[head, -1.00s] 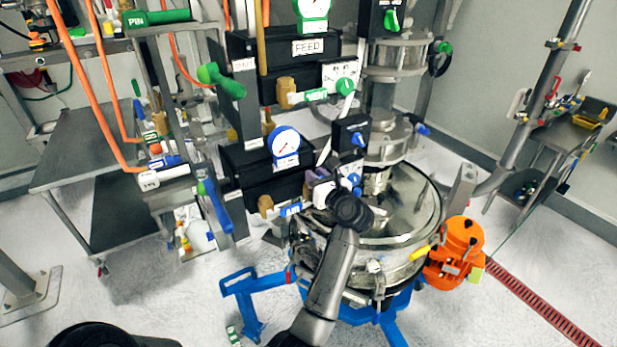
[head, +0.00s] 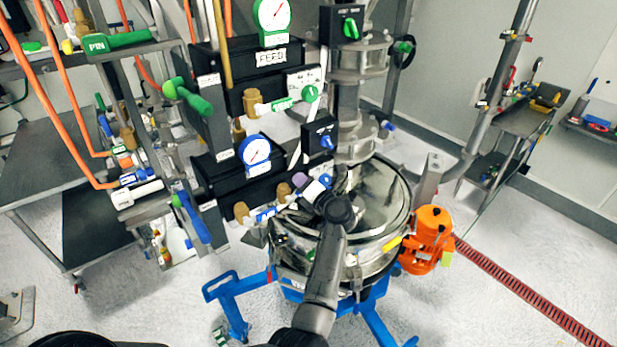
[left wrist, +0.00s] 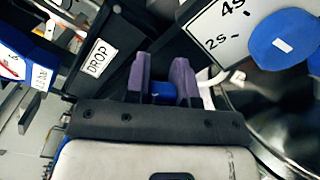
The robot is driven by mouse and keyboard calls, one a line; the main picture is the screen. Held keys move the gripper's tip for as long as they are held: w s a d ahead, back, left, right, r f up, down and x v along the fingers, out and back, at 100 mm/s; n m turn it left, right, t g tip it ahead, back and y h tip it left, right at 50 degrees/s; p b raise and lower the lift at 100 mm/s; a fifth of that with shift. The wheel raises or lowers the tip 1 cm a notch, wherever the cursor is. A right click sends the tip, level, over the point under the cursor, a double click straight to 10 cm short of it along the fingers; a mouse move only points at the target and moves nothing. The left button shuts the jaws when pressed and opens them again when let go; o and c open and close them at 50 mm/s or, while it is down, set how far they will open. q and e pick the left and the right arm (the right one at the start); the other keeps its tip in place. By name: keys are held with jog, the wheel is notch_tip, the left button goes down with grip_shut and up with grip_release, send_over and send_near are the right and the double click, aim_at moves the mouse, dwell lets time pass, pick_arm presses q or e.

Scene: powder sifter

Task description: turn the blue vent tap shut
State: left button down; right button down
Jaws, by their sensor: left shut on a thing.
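My left gripper (head: 300,180) reaches up to the front of the lower black box, beside the dial with the blue knob. In the left wrist view its two purple fingers (left wrist: 163,82) are closed on a small blue piece (left wrist: 162,90), which looks like the blue vent tap. Most of the tap is hidden between the fingers, so its turned position cannot be told. The black box labelled DROP (left wrist: 97,57) is just behind the fingers. The blue timer knob (left wrist: 285,38) is to their right, apart from them. My right gripper is not in view.
A blue gauge (head: 255,150) sits on the lower box. The FEED box (head: 268,57) with green fittings is above it. A long blue lever (head: 195,220) hangs at the left.

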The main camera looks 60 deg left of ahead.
pick_arm(q)
jog(key=shift+w+f+m+p, duration=0.15)
jog(key=shift+f+m+p, duration=0.35)
jog(key=shift+m, duration=0.55)
jog(key=shift+w+f+m+p, duration=0.15)
jog(key=shift+f+m+p, duration=0.35)
jog(key=shift+m, duration=0.6)
jog(key=shift+w+f+m+p, duration=0.15)
jog(key=shift+f+m+p, duration=0.35)
jog(key=shift+m, duration=0.55)
jog(key=shift+f, duration=0.15)
jog(key=c, duration=1)
grip_release()
jog(key=shift+o, duration=0.2)
jog(key=shift+d, duration=0.1)
jog(key=d, duration=1.1)
jog(key=shift+w+d, duration=0.15)
jog(key=shift+d, duration=0.25)
